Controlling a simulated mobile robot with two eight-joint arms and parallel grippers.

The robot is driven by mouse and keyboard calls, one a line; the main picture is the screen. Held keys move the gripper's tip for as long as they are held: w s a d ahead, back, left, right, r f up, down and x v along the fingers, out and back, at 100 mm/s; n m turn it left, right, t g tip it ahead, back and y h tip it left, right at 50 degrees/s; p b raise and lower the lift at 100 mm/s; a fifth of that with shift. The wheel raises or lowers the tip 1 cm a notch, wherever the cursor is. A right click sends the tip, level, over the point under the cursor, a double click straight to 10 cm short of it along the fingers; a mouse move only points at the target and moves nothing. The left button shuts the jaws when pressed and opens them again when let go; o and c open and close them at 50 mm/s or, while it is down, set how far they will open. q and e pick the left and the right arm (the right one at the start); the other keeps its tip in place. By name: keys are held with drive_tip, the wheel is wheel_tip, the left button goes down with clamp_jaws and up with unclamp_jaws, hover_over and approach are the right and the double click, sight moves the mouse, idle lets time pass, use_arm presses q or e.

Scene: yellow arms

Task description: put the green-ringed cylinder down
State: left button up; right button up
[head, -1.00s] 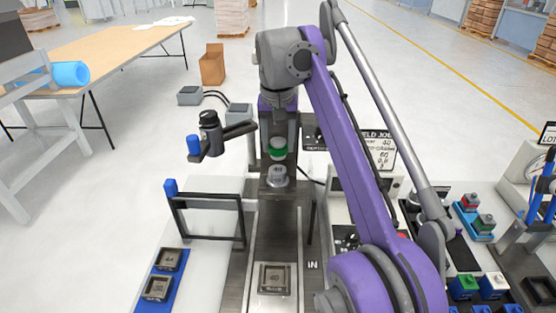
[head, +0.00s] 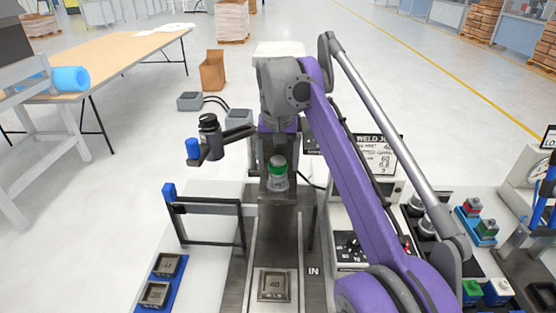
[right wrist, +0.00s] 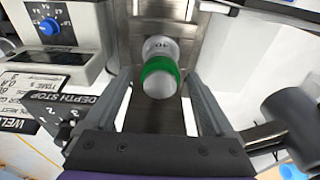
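The green-ringed cylinder (head: 278,172) stands upright at the far end of the dark metal track (head: 270,240). Its pale top and green ring sit directly above a grey lower part. I cannot tell whether that lower part is a separate piece. In the right wrist view the cylinder (right wrist: 160,68) lies between the two fingers of my right gripper (right wrist: 166,90), with a gap on each side. The right gripper is open around it. In the head view this gripper (head: 277,150) is small and partly hidden by its own wrist. My left gripper is not in view.
A square block marked 40 (head: 274,285) sits on the near track. Left are a black frame (head: 208,208), a blue tray (head: 150,298) with two blocks, and a dark cylindrical device (head: 210,135). Right is a control box with a sign (head: 372,155).

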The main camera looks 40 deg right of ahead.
sight(278, 168)
wheel_tip(278, 168, up, 12)
drive_tip(key=s+a+p, duration=0.1)
drive_tip(key=p, duration=0.3)
drive_tip(key=shift+s, duration=0.2)
drive_tip(key=shift+r, duration=0.1)
idle(1.0)
